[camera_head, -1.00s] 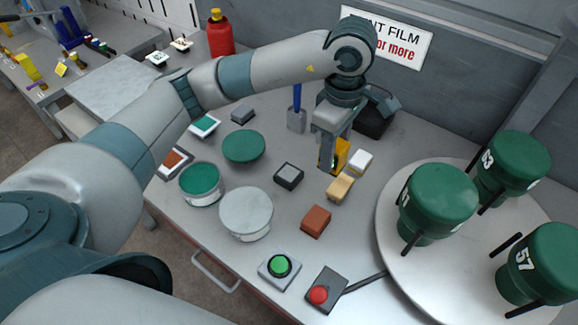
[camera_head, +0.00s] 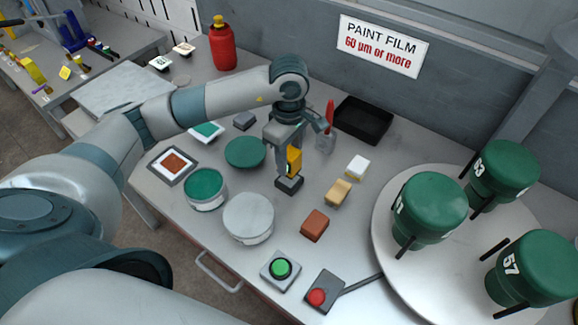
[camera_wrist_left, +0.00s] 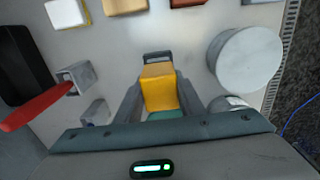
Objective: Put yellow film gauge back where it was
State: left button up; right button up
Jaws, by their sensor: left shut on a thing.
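The yellow film gauge (camera_head: 294,161) is held in my left gripper (camera_head: 290,168), its jaws closed on both sides of it. In the left wrist view the gauge (camera_wrist_left: 159,92) sits between the two fingers. A small dark grey block (camera_head: 288,185) with a lighter top lies directly below the gauge in the head view; it shows just beyond the gauge in the left wrist view (camera_wrist_left: 158,57). I cannot tell whether the gauge touches the block. The fingers hide part of the gauge. My right gripper is not in view.
A green disc (camera_head: 245,152) and a white-lidded can (camera_head: 248,218) stand to the left. A grey holder with a red-handled tool (camera_head: 329,118) and a black tray (camera_head: 363,121) are behind. Tan (camera_head: 338,193) and brown (camera_head: 314,225) blocks lie right, before the turntable (camera_head: 385,250).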

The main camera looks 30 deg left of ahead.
aim_at(289, 169)
pick_arm(q)
jog(key=shift+f+p, duration=0.35)
notch_tip(289, 169, down, 3)
jog(key=shift+s+r+p, duration=0.1)
jog(key=shift+p, duration=0.65)
jog(key=shift+f, duration=0.2)
jog(key=shift+f, duration=0.15)
jog(key=shift+f+b, duration=0.1)
jog(key=shift+b, duration=0.2)
jog(key=o, duration=1.2)
